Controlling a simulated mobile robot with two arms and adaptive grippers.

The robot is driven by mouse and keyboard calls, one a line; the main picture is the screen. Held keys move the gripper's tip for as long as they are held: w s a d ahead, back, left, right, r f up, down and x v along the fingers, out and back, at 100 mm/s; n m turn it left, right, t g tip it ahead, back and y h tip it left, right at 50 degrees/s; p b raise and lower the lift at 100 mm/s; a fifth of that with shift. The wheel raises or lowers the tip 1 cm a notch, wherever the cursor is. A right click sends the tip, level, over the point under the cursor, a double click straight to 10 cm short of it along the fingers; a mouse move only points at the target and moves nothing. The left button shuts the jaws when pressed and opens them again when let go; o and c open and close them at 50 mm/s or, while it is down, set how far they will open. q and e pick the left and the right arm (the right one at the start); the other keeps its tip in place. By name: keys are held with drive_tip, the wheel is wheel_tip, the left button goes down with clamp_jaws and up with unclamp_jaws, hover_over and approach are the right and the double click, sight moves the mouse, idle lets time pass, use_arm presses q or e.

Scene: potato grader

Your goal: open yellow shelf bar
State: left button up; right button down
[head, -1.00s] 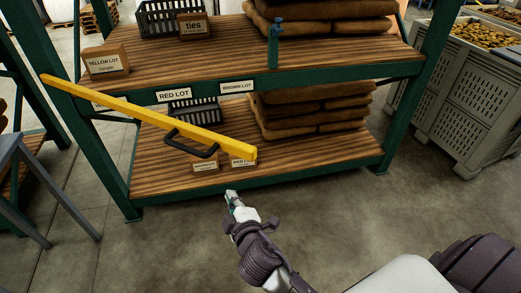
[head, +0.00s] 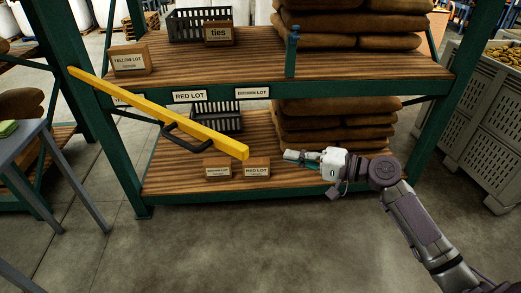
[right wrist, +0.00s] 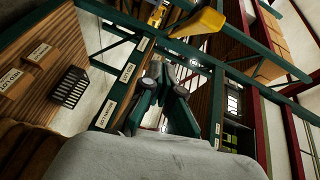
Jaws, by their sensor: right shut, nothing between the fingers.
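The yellow shelf bar (head: 150,110) slants across the front of the rack, from the left green post down to a free end at the lower right. Its black handle (head: 182,138) hangs below it. The bar's yellow end also shows at the top of the right wrist view (right wrist: 203,22). My right gripper (head: 287,155) is shut and empty, to the right of the bar's free end with a gap between them. Its dark fingers show in the right wrist view (right wrist: 166,82). My left gripper is not in view.
The rack's lower shelf (head: 170,180) holds small lot boxes (head: 257,167), a dark crate (head: 217,117) and stacked sacks (head: 335,125). A grey potato bin (head: 480,125) stands right. A grey table (head: 35,145) stands left. The floor in front is clear.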

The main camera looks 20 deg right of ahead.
drive_tip(key=w+a+r+p, duration=0.1)
drive_tip(key=w+a+p, duration=0.1)
drive_tip(key=a, duration=0.2)
drive_tip(key=w+a+r+m+y+p, duration=0.1)
drive_tip(key=a+r+p, duration=0.1)
drive_tip(key=a, duration=0.3)
drive_tip(key=shift+w+a+r+p, duration=0.3)
drive_tip(key=shift+w+p, duration=0.1)
drive_tip(key=shift+p, duration=0.45)
